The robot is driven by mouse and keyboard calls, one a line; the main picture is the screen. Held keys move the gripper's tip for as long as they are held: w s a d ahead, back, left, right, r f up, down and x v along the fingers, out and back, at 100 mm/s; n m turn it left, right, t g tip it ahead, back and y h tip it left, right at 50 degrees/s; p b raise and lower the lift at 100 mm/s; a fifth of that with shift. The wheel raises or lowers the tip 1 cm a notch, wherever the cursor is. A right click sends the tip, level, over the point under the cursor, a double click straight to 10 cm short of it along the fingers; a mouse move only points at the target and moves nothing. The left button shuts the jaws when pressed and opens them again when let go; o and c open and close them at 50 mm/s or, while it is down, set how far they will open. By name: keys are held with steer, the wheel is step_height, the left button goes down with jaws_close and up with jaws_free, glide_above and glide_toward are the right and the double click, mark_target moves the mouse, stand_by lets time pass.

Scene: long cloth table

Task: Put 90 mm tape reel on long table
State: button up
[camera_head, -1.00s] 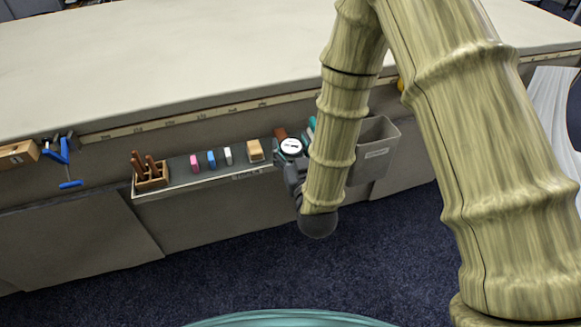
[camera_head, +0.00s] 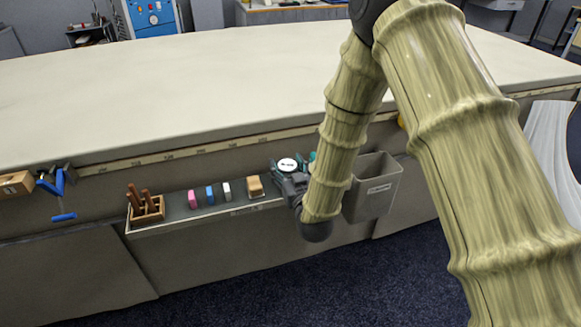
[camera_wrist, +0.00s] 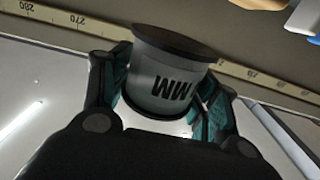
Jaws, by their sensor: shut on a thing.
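The tape reel (camera_wrist: 168,80), a pale grey spool with a dark flange and black lettering, sits between the teal finger pads of my gripper (camera_wrist: 163,98) in the wrist view. My gripper is shut on it. In the head view my gripper (camera_head: 296,166) is at the front side of the long table (camera_head: 220,90), near the right end of the narrow shelf and below the tabletop edge. The long table's pale top is broad and bare.
The narrow front shelf (camera_head: 205,212) holds a wooden holder (camera_head: 146,208), pink, blue and white small blocks, and a tan block (camera_head: 255,187). A grey bin (camera_head: 373,188) hangs just right of my gripper. A measuring strip (camera_head: 185,152) runs along the table edge. Blue-handled tools (camera_head: 57,190) hang left.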

mark_target(291, 166)
steer(key=w, duration=0.2)
steer(key=w+d, duration=0.1)
steer(key=w, duration=0.2)
steer(key=shift+d+f, duration=0.1)
steer(key=shift+f, duration=1.9)
steer(key=shift+f, duration=0.5)
steer(key=o, duration=1.1)
steer(key=shift+r, duration=0.1)
steer(key=shift+r+p, duration=0.35)
steer(key=shift+r, duration=0.15)
steer(key=b+v, duration=0.1)
steer(key=v, duration=1.1)
steer(key=shift+s+f, duration=0.1)
